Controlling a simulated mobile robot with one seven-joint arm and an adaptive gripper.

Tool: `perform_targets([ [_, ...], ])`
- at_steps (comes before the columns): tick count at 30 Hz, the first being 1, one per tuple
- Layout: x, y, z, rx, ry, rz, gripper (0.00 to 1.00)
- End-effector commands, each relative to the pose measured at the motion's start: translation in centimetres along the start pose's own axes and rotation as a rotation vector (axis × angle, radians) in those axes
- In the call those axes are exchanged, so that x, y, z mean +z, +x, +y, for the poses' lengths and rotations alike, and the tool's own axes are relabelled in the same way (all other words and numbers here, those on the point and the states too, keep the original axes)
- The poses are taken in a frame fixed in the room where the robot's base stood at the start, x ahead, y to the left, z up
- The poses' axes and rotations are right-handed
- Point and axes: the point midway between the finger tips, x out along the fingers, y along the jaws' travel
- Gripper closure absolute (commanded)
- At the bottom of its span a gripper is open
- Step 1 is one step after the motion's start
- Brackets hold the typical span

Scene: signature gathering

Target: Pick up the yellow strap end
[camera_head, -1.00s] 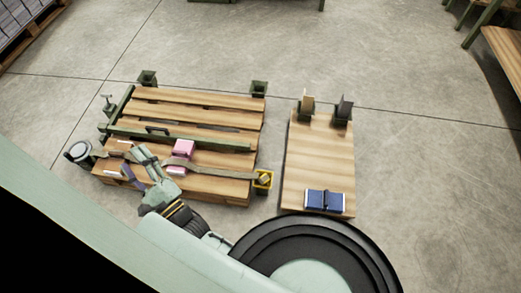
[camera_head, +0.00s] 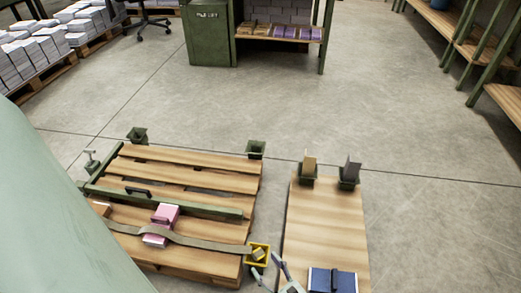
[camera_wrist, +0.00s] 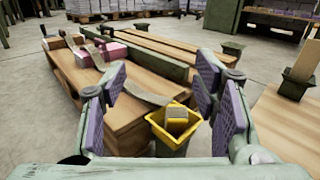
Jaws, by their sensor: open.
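The strap end (camera_wrist: 177,116) is a small tan-brown block in a yellow-rimmed holder (camera_wrist: 158,129). In the head view, the strap end (camera_head: 258,253) sits in the same holder (camera_head: 249,260) at the pallet's right front corner. A flat grey-brown strap (camera_head: 200,241) runs over the pallet and pink bundles to it. My gripper (camera_wrist: 160,88) is open, with its purple-padded fingers on either side of the holder in the wrist view. Nothing is between the pads. In the head view, my gripper (camera_head: 268,270) shows at the bottom edge, close to the holder.
The slatted wooden pallet (camera_head: 190,172) carries a green bar (camera_head: 170,203) and pink bundles (camera_head: 164,216). A wooden board (camera_head: 325,225) to the right bears a blue bundle (camera_head: 332,281) and two upright blocks in green holders. Open concrete floor lies beyond.

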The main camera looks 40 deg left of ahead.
Motion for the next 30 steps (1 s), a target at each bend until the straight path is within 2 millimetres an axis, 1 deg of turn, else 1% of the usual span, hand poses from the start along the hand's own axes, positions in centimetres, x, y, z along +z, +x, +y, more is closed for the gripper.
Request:
perform_targets([
  [1,-3.9,-0.2,-0.2,0.001,0.003,0.003,0.45],
  [3,-6.3,-0.4,-0.5,0.001,0.008,0.006,0.45],
  [6,-9.0,-0.6,-0.9,0.001,0.016,0.008,0.45],
  [9,-10.7,-0.8,-1.2,0.001,0.022,0.01,0.45],
  [12,-11.6,-0.8,-1.4,0.002,0.025,0.011,0.45],
  [15,-11.8,-0.5,-1.5,0.002,0.027,0.01,0.45],
  [17,-11.7,0.2,-1.5,0.003,0.028,0.008,0.45],
  [21,-11.6,2.5,-1.4,0.003,0.029,0.008,0.45],
  [24,-11.6,3.9,-1.5,0.003,0.028,0.009,0.45],
  [30,-11.7,5.3,-1.6,0.003,0.027,0.01,0.45],
])
